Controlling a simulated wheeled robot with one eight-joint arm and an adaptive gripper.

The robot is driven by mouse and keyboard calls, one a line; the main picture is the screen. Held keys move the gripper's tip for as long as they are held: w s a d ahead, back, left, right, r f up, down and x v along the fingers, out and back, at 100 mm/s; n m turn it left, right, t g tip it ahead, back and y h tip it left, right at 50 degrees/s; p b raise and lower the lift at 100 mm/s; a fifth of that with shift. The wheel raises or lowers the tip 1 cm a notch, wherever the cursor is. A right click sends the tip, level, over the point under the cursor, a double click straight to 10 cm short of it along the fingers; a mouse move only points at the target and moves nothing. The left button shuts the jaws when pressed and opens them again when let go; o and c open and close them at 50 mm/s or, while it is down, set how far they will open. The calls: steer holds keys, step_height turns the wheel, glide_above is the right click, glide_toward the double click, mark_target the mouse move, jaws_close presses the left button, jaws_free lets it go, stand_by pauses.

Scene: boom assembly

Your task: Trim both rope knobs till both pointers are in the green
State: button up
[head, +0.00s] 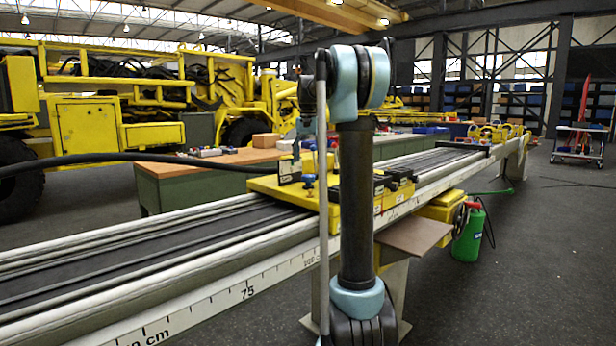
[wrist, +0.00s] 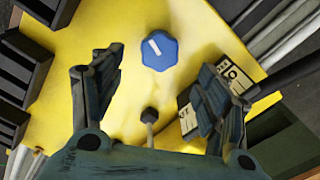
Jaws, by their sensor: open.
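In the wrist view a blue knob (wrist: 159,51) with a white line across its top sits on a yellow plate (wrist: 100,25). My gripper (wrist: 157,76) is open and empty, its two fingers spread to either side, with the knob ahead between them. A thin metal stem with a dark tip (wrist: 150,115) stands nearer to me. Two pale marked plates lie at the right, an upper one (wrist: 236,77) and a lower one (wrist: 186,119), both partly behind the right finger. I cannot read any pointer or green zone. In the head view a blue knob (head: 308,181) shows on the yellow carriage (head: 266,186).
The carriage rides a long rail (head: 150,255) with a cm scale. Black blocks (wrist: 22,65) line the left of the wrist view. A green bench (head: 180,186) stands behind the rail. A black hose (head: 120,157) crosses at left. A green bottle (head: 468,238) stands at right.

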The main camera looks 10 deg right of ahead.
mark_target(308, 176)
step_height(308, 176, down, 7)
steer(key=shift+r, duration=0.15)
stand_by(0.4)
steer(key=c, duration=1.1)
